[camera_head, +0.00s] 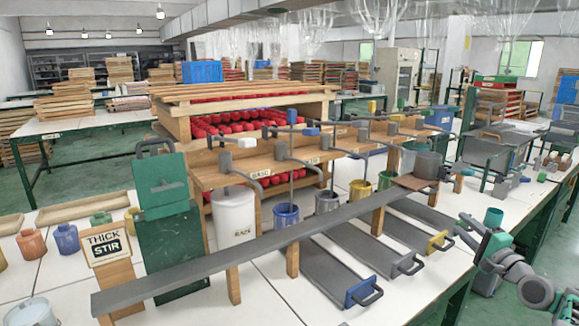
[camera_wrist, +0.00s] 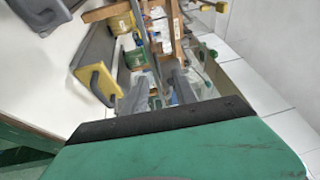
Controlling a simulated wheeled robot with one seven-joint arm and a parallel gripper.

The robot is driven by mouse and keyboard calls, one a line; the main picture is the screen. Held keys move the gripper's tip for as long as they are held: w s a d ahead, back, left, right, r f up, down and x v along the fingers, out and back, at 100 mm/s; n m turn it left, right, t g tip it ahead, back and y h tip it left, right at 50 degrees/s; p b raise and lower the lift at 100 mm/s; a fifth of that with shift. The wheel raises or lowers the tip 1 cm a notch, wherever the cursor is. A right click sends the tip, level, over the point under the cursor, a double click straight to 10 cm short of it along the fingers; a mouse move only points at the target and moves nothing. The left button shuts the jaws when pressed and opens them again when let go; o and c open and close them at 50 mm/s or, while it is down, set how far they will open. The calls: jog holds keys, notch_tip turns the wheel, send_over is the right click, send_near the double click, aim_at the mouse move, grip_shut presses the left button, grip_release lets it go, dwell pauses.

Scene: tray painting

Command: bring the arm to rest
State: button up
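My gripper (camera_head: 466,231) is at the right side of the head view, beside the right edge of the white worktable (camera_head: 420,285). My green and grey arm comes up to it from the lower right. In the wrist view my gripper's two grey fingers (camera_wrist: 159,92) stand apart, with a gap between them. I see nothing held in the gap; small cluttered things show beyond it. My green and black gripper body hides the lower part of the wrist view.
A long grey rail (camera_head: 260,240) on wooden posts crosses the table. Grey trays with blue, grey and yellow (camera_head: 438,242) ends lie near the gripper. A grey pot (camera_head: 428,165) stands behind them. A white bucket (camera_head: 233,215) and a "THICK STIR" sign (camera_head: 105,245) are at left.

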jog(key=a+r+n+g+p, duration=0.3)
jog(key=a+n+p, duration=0.1)
jog(key=a, duration=0.6)
jog(key=a+r+n+g+p, duration=0.3)
jog(key=a+p, duration=0.1)
jog(key=a, duration=0.7)
jog(key=s+a+r+n+g+h+p, duration=0.1)
jog(key=s+a+n+g+p, duration=0.2)
jog(key=s+a, duration=0.4)
jog(key=s+a+r+n+g+h+p, duration=0.1)
jog(key=s+a+n+g+p, duration=0.25)
jog(key=s, duration=0.65)
jog(key=s+a+f+n+g+h+p, duration=0.1)
jog(key=s, duration=0.7)
jog(key=s+a+f+n+g+h+p, duration=0.1)
jog(key=s+a+f+g+p, duration=0.1)
jog(key=s, duration=0.7)
